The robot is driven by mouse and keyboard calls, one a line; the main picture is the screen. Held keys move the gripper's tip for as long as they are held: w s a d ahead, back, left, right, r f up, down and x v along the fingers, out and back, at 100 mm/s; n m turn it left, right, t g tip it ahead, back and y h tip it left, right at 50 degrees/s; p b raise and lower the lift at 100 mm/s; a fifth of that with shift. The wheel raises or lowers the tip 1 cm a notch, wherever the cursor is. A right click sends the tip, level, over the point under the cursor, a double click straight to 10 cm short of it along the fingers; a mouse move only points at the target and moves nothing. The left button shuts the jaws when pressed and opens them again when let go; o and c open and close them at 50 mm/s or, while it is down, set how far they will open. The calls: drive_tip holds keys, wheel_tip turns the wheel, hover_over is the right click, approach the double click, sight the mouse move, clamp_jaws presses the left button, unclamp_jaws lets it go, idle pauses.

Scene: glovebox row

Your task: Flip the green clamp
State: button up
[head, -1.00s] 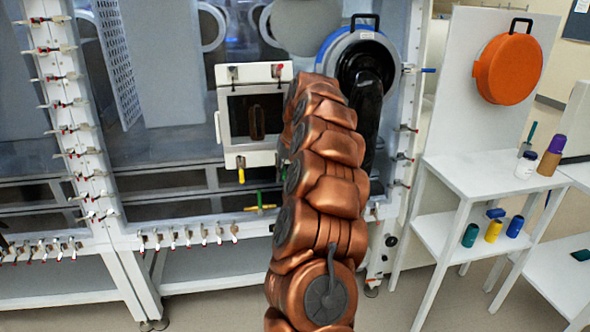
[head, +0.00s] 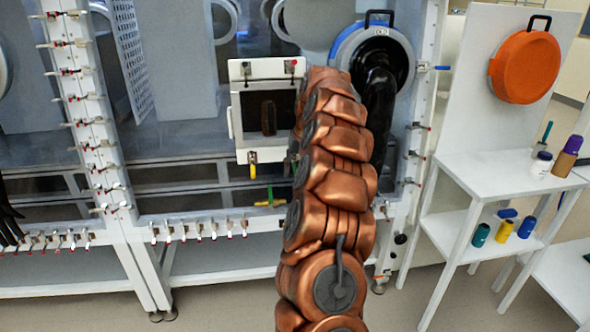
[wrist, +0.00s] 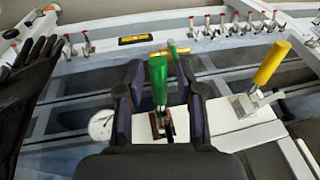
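The green clamp (wrist: 158,82) stands in the middle of the wrist view, its green handle upright in the picture above a small dark metal base. My gripper (wrist: 161,104) is open, with one dark finger on each side of the handle. Gaps show between the handle and both fingers, so it does not look gripped. In the head view my arm hides the gripper and the green clamp. The white small door (head: 239,128) with a dark window is just left of my arm. A yellow clamp (head: 252,168) is at its lower edge; it shows right of my gripper in the wrist view (wrist: 271,63).
A green-and-yellow valve (head: 270,203) sits below the door, just beyond my gripper in the wrist view (wrist: 172,51). Rows of small red-tipped clamps (head: 198,230) line the frame. A black glove (wrist: 28,92) lies left in the wrist view. A white shelf (head: 490,170) stands right.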

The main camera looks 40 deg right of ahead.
drive_tip(key=shift+r, duration=0.1)
drive_tip(key=v, duration=1.1)
drive_tip(key=shift+s+r, duration=0.15)
drive_tip(key=shift+r, duration=0.2)
idle(1.0)
